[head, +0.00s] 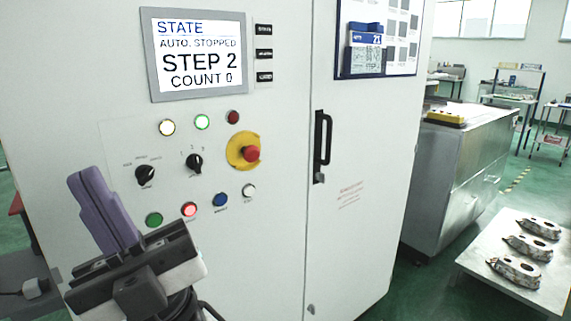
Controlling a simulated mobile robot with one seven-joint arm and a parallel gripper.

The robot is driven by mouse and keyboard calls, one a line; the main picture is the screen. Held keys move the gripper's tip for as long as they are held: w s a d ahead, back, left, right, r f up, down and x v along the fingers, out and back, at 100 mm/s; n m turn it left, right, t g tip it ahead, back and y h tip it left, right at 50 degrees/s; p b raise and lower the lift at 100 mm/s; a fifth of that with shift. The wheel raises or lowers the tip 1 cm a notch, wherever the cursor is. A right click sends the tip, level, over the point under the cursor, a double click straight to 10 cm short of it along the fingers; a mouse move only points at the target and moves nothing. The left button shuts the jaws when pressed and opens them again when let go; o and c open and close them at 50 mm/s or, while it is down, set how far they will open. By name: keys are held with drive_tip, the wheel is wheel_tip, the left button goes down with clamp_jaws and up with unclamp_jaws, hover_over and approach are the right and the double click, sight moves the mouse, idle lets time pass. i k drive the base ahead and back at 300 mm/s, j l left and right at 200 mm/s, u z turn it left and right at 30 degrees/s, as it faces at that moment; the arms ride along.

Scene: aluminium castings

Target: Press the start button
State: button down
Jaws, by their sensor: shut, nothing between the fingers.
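The grey-white control cabinet (275,235) fills the middle of the head view. A green push button (154,219) sits at the left of its lower button row; its label is too small to read. To its right are a lit red button (189,209), a blue button (220,199) and a white button (249,190). My gripper (87,178) is in front of the cabinet at lower left, its purple fingers shut together and empty, pointing up. The fingers are left of the green button and appear apart from it.
A screen (198,52) reads "AUTO. STOPPED, STEP 2, COUNT 0". A red emergency stop (251,154) on a yellow plate and two black selector knobs (194,163) sit above the buttons. A door handle (322,146) is to the right. Castings (527,247) lie on a table at right.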

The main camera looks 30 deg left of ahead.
sight(155, 220)
drive_tip(key=u, duration=1.5)
